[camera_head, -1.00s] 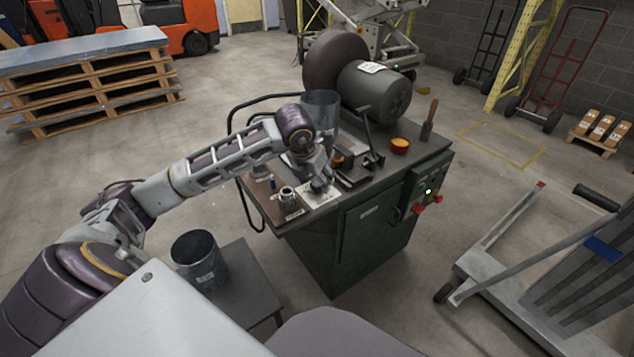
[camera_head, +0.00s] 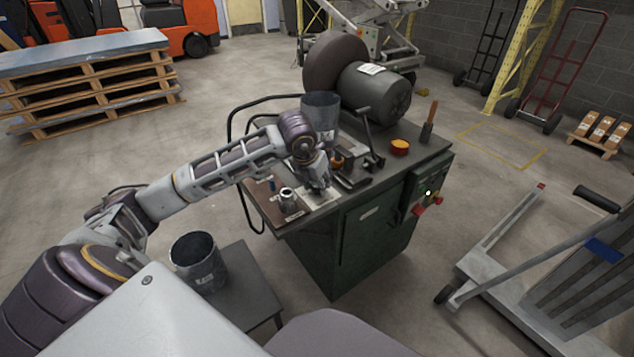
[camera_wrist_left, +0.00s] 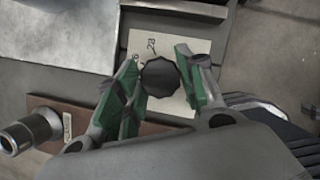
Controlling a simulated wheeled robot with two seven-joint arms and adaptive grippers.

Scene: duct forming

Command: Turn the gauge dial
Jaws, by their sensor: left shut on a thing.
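In the head view my left gripper (camera_head: 318,187) points down at the front of the green machine bench (camera_head: 340,240). The pale plate shows beside it there, and the knob is hidden by the gripper. My right gripper is not in view.
A small metal fitting (camera_head: 289,200) stands left of the gripper on the bench. A grey duct cylinder (camera_head: 321,108) stands behind it. Another duct piece (camera_head: 200,262) sits on a low side table (camera_head: 245,300).

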